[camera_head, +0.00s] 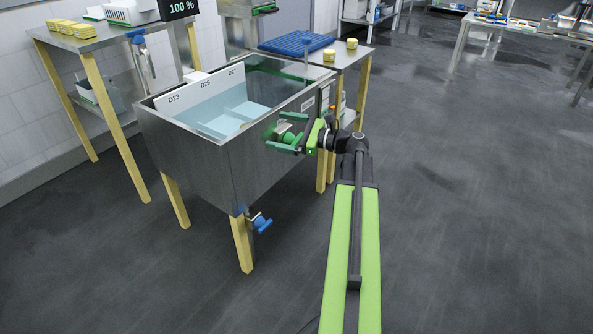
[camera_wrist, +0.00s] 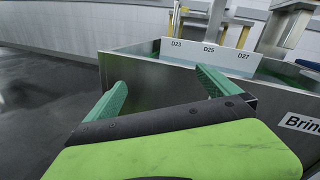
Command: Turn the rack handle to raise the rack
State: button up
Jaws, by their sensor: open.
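The steel brine tank (camera_head: 190,155) stands left of my arm. In it is a white rack panel (camera_head: 204,87) labelled D23, D25 and D27, with pale blue dividers (camera_head: 246,110). The panel also shows in the wrist view (camera_wrist: 207,52). My gripper (camera_head: 279,132) is open beside the tank's near outer wall. A green rounded part (camera_head: 288,138) shows between its fingers in the head view; I cannot tell if it is the rack handle. In the wrist view my gripper (camera_wrist: 160,80) has spread green fingers pointing at bare steel wall, with nothing visibly held.
A blue valve handle (camera_head: 261,222) sticks out low near the tank's front leg. Side tables carry yellow blocks (camera_head: 74,29) at left and a blue mat (camera_head: 297,43) behind. The dark floor (camera_head: 460,200) to the right is clear.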

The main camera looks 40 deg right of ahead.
aim_at(298, 142)
jog(key=s+d+f+m+t+h+b, duration=0.2)
jog(key=s+d+f+m+h+b, duration=0.15)
jog(key=s+d+f+b, duration=0.75)
jog(key=shift+n+h, duration=0.25)
jog(key=shift+h, duration=0.2)
jog(key=d+p+x, duration=0.1)
jog(key=x, duration=0.4)
jog(key=d+p+x, duration=0.1)
jog(key=x, duration=0.4)
jog(key=d+p+x, duration=0.1)
jog(key=x, duration=0.4)
jog(key=shift+w+f, duration=0.35)
jog(key=shift+w, duration=0.4)
jog(key=c, duration=1.3)
